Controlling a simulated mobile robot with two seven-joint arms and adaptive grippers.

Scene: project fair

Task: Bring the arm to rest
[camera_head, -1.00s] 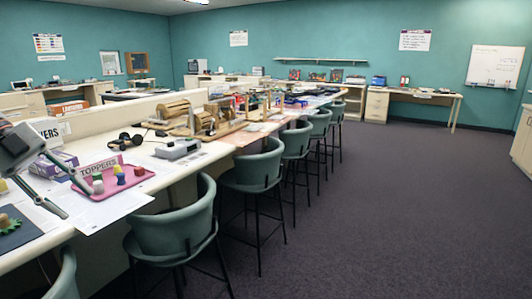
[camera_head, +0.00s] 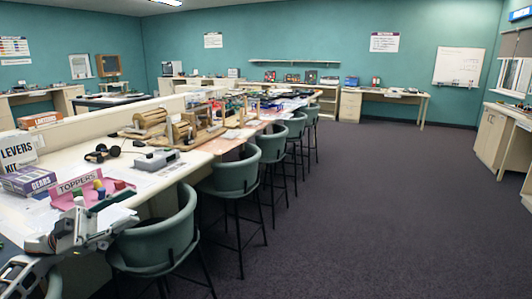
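My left gripper (camera_head: 122,210) is at the lower left, over the near edge of the long table (camera_head: 160,183). Its arm comes in from the bottom left corner. Its two fingers point right and look spread apart, with nothing seen between them. The pink tray (camera_head: 62,201) with the TOPPERS sign (camera_head: 78,183) and several small coloured pieces lies just behind the gripper. My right gripper is not in view.
The purple GEARS box (camera_head: 28,181), LEVERS KIT box (camera_head: 17,150) and orange-topped LANTERNS box (camera_head: 40,119) stand at the left. A grey device (camera_head: 157,160) and black headphones (camera_head: 102,154) lie farther along. Green chairs (camera_head: 160,240) line the table; the carpet (camera_head: 380,220) at right is clear.

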